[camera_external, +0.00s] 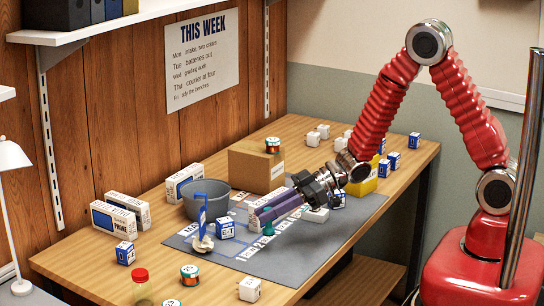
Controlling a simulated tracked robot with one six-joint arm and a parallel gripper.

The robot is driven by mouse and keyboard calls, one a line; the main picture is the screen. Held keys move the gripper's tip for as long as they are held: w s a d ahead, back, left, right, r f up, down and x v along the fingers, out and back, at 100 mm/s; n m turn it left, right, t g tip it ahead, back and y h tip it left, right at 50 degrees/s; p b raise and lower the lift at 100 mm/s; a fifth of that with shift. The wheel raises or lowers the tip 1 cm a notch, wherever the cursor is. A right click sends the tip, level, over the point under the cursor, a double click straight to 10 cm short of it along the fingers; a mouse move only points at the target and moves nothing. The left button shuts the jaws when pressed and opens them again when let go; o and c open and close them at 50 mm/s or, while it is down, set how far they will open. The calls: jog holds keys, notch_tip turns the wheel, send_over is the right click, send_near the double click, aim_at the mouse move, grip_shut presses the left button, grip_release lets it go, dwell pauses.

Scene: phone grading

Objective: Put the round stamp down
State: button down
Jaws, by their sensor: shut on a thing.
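My gripper (265,214) reaches in from the right over the grey mat (290,262), its purple fingers pointing left and slightly down. It is shut on a small teal piece, which looks like the round stamp (268,230), at the fingertips. The stamp hangs low over the printed strip of the mat; I cannot tell whether its foot touches the mat. The fingers hide the stamp's top and part of the mat behind.
Behind are a grey bowl (205,204) and a cardboard box (256,166). The mat's front part is clear.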

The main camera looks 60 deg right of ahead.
aim_at(269, 227)
jog(key=shift+f, duration=0.3)
jog(key=shift+f, duration=2.05)
jog(key=shift+f, duration=0.1)
jog(key=c, duration=1.6)
grip_release()
jog(key=v, duration=1.2)
